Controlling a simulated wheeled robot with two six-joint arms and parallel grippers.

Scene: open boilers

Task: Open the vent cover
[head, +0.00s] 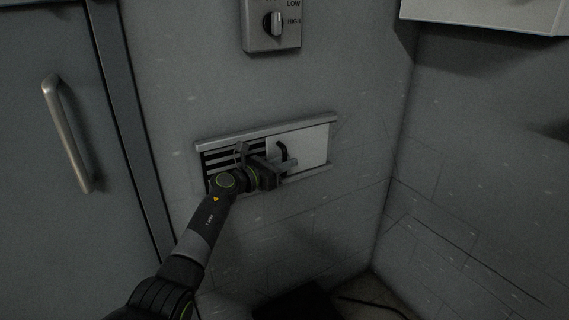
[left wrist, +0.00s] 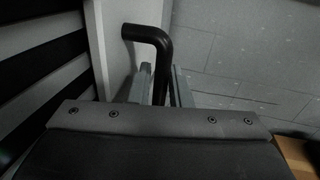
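The vent is set low in the grey wall inside a pale frame (head: 268,131). Its white cover (head: 312,146) fills the right part of the frame, and dark slats (head: 222,159) show bare on the left. A black bent handle (head: 284,150) stands out from the cover's left part. My left gripper (head: 284,164) is at the handle. In the left wrist view the handle (left wrist: 152,36) stands between the two close-set fingers (left wrist: 160,88), its bent top above them. The fingers look closed around it. My right gripper is not in view.
A control box with a knob (head: 273,25) is on the wall above the vent. A grey door with a bar handle (head: 66,132) is at the left. The side wall (head: 470,150) meets the vent wall at a corner on the right. A white box (head: 485,12) juts out at the upper right.

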